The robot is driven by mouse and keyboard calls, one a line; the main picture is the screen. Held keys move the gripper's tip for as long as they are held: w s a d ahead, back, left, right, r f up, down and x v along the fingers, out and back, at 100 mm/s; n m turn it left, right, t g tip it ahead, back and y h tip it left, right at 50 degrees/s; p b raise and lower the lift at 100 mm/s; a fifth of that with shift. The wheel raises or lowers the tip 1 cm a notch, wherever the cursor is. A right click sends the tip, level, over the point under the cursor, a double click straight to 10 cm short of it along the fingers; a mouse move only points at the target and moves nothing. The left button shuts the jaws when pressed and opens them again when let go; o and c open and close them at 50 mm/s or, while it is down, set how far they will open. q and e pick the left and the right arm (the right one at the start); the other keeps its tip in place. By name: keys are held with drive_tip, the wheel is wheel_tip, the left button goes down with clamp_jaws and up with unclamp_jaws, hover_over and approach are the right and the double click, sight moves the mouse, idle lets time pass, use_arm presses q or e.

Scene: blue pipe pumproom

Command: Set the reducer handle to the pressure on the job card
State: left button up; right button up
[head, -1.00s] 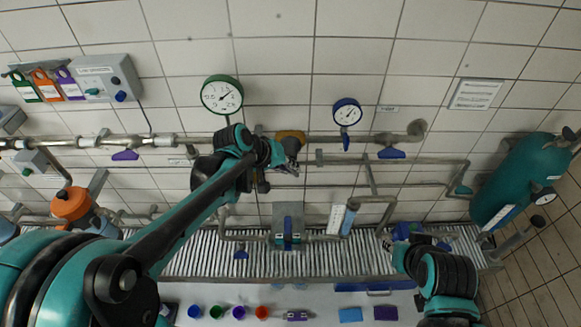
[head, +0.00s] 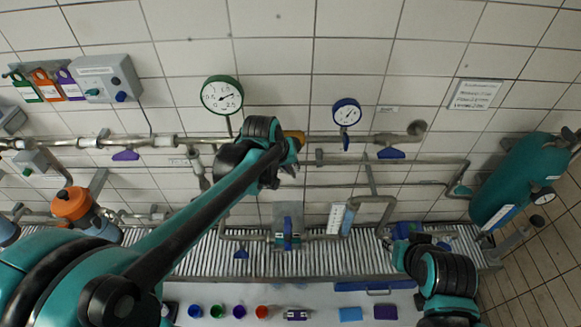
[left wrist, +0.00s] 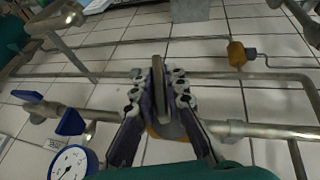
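In the left wrist view a dark flat bar, the likely reducer handle (left wrist: 158,88), stands between the two fingers of my left gripper (left wrist: 158,78). Whether the pads press on it is unclear. A yellow-orange body shows behind the fingers. In the head view this orange body (head: 294,135) is on the upper pipe, partly hidden by my left wrist; the left gripper's fingertips are hidden there. A green-rimmed gauge (head: 222,95) is above left; its needle points right. A white printed sheet (head: 475,94) is on the wall, its text unreadable. My right gripper (head: 420,238) is low on the right, its fingers unclear.
A blue-rimmed gauge (head: 347,112) and blue valve handle (head: 391,153) are right of the reducer. Pipes cross the wall. A teal tank (head: 520,180) stands at right. A bench (head: 330,300) below holds several coloured cups and a blue block (head: 350,314).

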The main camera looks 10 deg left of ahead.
use_arm(q)
drive_tip(key=shift+o, duration=0.9)
drive_tip(key=v, duration=1.2)
drive_tip(key=shift+s, duration=0.1)
idle(1.1)
